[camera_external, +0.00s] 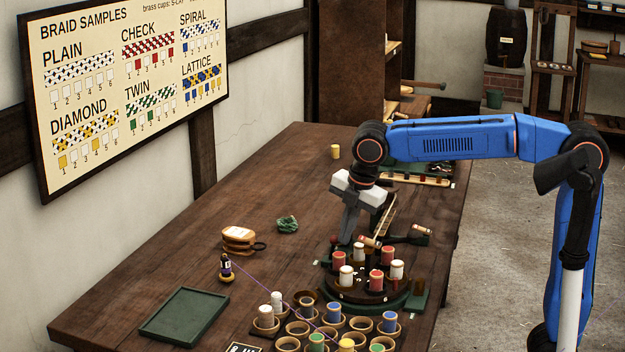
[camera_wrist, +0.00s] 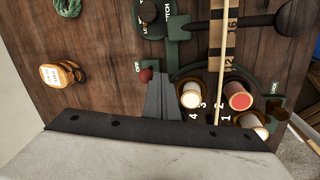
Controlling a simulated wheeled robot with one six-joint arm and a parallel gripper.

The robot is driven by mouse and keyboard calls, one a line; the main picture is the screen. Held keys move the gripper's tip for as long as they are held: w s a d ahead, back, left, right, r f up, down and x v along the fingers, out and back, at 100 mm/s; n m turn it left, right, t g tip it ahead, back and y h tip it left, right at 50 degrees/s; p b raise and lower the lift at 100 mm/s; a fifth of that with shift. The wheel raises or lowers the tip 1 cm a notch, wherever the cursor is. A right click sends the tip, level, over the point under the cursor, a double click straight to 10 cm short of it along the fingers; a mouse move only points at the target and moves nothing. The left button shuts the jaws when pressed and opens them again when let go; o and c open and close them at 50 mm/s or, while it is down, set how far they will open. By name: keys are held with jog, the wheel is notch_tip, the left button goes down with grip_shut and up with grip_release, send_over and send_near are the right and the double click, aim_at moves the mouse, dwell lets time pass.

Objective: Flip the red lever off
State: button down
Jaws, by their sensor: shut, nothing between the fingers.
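A small red ball knob (camera_wrist: 146,75), the end of the red lever, shows in the wrist view beside a green plate marked OFF (camera_wrist: 137,66). My gripper (camera_wrist: 161,78) is shut and empty. Its fingertips are just right of the red knob; I cannot tell whether they touch it. In the outside view my gripper (camera_external: 347,238) points down at the back left edge of the round bobbin turntable (camera_external: 345,290). The lever's arm is mostly hidden in the wrist view.
Red and white bobbins (camera_external: 388,255) stand on the turntable close to the fingers. A green latch fixture (camera_wrist: 178,30) and a long rod lie beyond. The table's left rear is mostly clear.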

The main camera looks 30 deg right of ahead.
aim_at(334, 236)
jog(key=shift+w+a+r+g+h, duration=0.2)
jog(key=shift+w+a+g+h, duration=0.3)
jog(key=shift+g+h, duration=0.1)
jog(key=shift+w+a+r+g+h, duration=0.15)
jog(key=shift+w+a+g+h, duration=0.35)
jog(key=shift+h, duration=0.1)
jog(key=shift+w+a+r, duration=0.15)
jog(key=shift+w+a, duration=0.05)
jog(key=shift+w, duration=0.05)
jog(key=shift+w+a, duration=0.45)
jog(key=shift+a, duration=0.05)
jog(key=shift+w+a, duration=0.15)
notch_tip(334, 236, up, 10)
jog(key=w+a, duration=0.1)
jog(key=a, duration=0.1)
